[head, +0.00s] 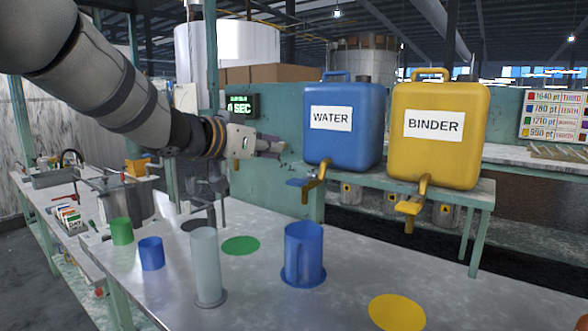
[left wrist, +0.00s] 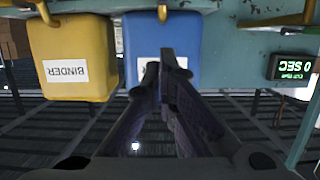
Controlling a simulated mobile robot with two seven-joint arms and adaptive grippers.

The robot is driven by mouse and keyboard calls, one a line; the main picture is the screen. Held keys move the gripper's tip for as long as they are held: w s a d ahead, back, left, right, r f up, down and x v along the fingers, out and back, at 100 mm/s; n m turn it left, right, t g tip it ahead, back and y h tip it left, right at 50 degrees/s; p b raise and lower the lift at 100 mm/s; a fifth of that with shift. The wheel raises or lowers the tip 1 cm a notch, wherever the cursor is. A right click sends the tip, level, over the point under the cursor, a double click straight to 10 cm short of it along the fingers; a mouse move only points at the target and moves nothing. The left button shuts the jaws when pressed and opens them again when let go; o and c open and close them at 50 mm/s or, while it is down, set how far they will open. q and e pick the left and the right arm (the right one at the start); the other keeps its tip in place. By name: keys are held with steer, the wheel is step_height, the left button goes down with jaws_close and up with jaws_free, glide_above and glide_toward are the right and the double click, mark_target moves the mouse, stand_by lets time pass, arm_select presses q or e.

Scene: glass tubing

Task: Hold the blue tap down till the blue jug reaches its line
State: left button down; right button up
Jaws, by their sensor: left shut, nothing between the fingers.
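The blue WATER container (head: 343,145) stands on a green shelf, with a tap that has a blue lever (head: 297,182) at its lower front. The blue jug (head: 304,250) stands upright on the metal table below and near that tap; its fill level and line cannot be made out. My left gripper (head: 280,147) is shut and empty, to the left of the WATER container and above the blue lever, apart from it. In the left wrist view the shut fingers (left wrist: 168,58) show in front of the upside-down blue container (left wrist: 190,40). My right gripper is not in view.
A yellow BINDER container (head: 437,135) with its own tap (head: 411,203) stands to the right. A tall grey cylinder (head: 206,265), a small blue cup (head: 151,253) and a green cup (head: 121,231) stand left of the jug. A display (head: 241,106) reads 0 SEC.

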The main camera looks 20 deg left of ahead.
arm_select(q)
glide_above(294, 183)
step_height(294, 183, down, 2)
steer(key=shift+w+f, duration=0.1)
steer(key=shift+f, duration=0.05)
step_height(294, 183, down, 2)
steer(key=shift+f, duration=0.8)
